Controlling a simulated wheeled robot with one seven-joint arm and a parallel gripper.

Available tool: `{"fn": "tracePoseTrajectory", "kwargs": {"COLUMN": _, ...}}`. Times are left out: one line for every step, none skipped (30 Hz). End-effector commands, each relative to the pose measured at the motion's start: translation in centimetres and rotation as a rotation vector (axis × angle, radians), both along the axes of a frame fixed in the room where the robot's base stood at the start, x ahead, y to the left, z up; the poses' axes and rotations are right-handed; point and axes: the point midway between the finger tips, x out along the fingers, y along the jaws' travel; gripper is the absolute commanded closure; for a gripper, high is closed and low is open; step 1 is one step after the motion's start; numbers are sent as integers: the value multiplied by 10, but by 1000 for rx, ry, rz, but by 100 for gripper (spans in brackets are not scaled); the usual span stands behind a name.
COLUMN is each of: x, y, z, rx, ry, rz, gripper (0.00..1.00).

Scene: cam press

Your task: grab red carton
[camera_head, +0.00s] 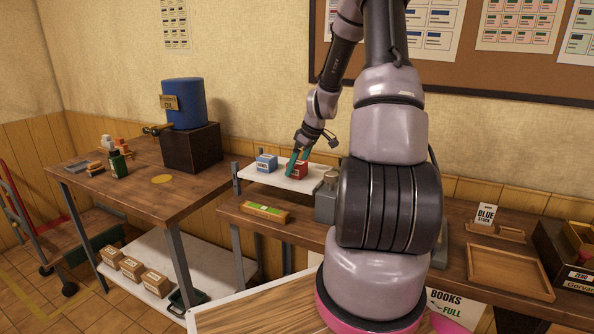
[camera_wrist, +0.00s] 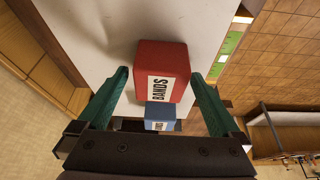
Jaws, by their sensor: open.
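The red carton (camera_head: 299,169) stands on a white raised shelf. In the wrist view the red carton (camera_wrist: 161,72) has a white label reading "BANDS". My gripper (camera_head: 294,160) has green fingers and is at the red carton. In the wrist view my gripper (camera_wrist: 161,88) is open, with one finger on either side of the carton and gaps showing. A blue carton (camera_head: 266,162) stands on the same shelf to the left. The blue carton (camera_wrist: 159,114) shows nearer the gripper's base in the wrist view.
The white shelf (camera_head: 248,172) sits above a wooden bench with a yellow-green box (camera_head: 265,211). A grey device (camera_head: 326,200) stands right of the shelf. A table at left holds a blue oil drum (camera_head: 183,103). A wooden tray (camera_head: 508,272) lies at right.

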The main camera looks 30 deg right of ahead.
Motion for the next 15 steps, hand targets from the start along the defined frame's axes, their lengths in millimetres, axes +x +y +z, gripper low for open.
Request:
{"fn": "tracePoseTrajectory", "kwargs": {"x": 0, "y": 0, "z": 0, "rx": -1, "ry": -1, "rz": 0, "gripper": 0}}
{"fn": "tracePoseTrajectory", "kwargs": {"x": 0, "y": 0, "z": 0, "rx": -1, "ry": -1, "rz": 0, "gripper": 0}}
{"fn": "tracePoseTrajectory", "kwargs": {"x": 0, "y": 0, "z": 0, "rx": -1, "ry": -1, "rz": 0, "gripper": 0}}
{"fn": "tracePoseTrajectory", "kwargs": {"x": 0, "y": 0, "z": 0, "rx": -1, "ry": -1, "rz": 0, "gripper": 0}}
{"fn": "tracePoseTrajectory", "kwargs": {"x": 0, "y": 0, "z": 0, "rx": -1, "ry": -1, "rz": 0, "gripper": 4}}
{"fn": "tracePoseTrajectory", "kwargs": {"x": 0, "y": 0, "z": 1, "rx": -1, "ry": -1, "rz": 0, "gripper": 19}}
{"fn": "tracePoseTrajectory", "kwargs": {"x": 0, "y": 0, "z": 1, "rx": -1, "ry": -1, "rz": 0, "gripper": 31}}
{"fn": "tracePoseTrajectory", "kwargs": {"x": 0, "y": 0, "z": 1, "rx": -1, "ry": -1, "rz": 0, "gripper": 42}}
{"fn": "tracePoseTrajectory", "kwargs": {"x": 0, "y": 0, "z": 1, "rx": -1, "ry": -1, "rz": 0, "gripper": 57}}
{"fn": "tracePoseTrajectory", "kwargs": {"x": 0, "y": 0, "z": 1, "rx": -1, "ry": -1, "rz": 0, "gripper": 69}}
{"fn": "tracePoseTrajectory", "kwargs": {"x": 0, "y": 0, "z": 1, "rx": -1, "ry": -1, "rz": 0, "gripper": 80}}
{"fn": "tracePoseTrajectory", "kwargs": {"x": 0, "y": 0, "z": 1, "rx": -1, "ry": -1, "rz": 0, "gripper": 89}}
{"fn": "tracePoseTrajectory", "kwargs": {"x": 0, "y": 0, "z": 1, "rx": -1, "ry": -1, "rz": 0, "gripper": 89}}
{"fn": "tracePoseTrajectory", "kwargs": {"x": 0, "y": 0, "z": 1, "rx": -1, "ry": -1, "rz": 0, "gripper": 89}}
{"fn": "tracePoseTrajectory", "kwargs": {"x": 0, "y": 0, "z": 1, "rx": -1, "ry": -1, "rz": 0, "gripper": 89}}
